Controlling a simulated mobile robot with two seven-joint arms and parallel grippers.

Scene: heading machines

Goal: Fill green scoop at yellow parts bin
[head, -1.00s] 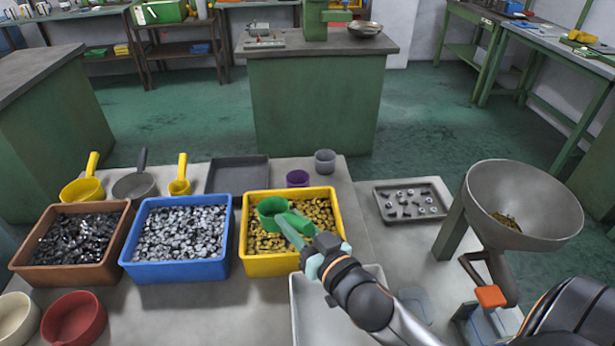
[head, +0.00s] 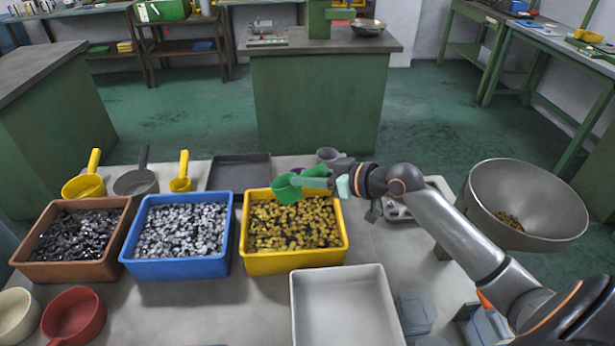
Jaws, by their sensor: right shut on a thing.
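The yellow parts bin (head: 283,263) stands on the table, filled with small brass-coloured parts. The green scoop (head: 287,190) is over the back part of this bin, near its back wall. My right gripper (head: 344,185) is shut on the green scoop's handle, to the right of the scoop's bowl. The scoop looks raised above the parts, its bowl to the left. I cannot see what is inside the bowl. My left gripper is not in view.
A blue bin (head: 181,268) and a brown bin (head: 70,270) stand left of the yellow bin. A white tray (head: 345,268) lies in front. A metal hopper bowl (head: 540,190) stands at the right. A dark tray (head: 238,160) lies behind.

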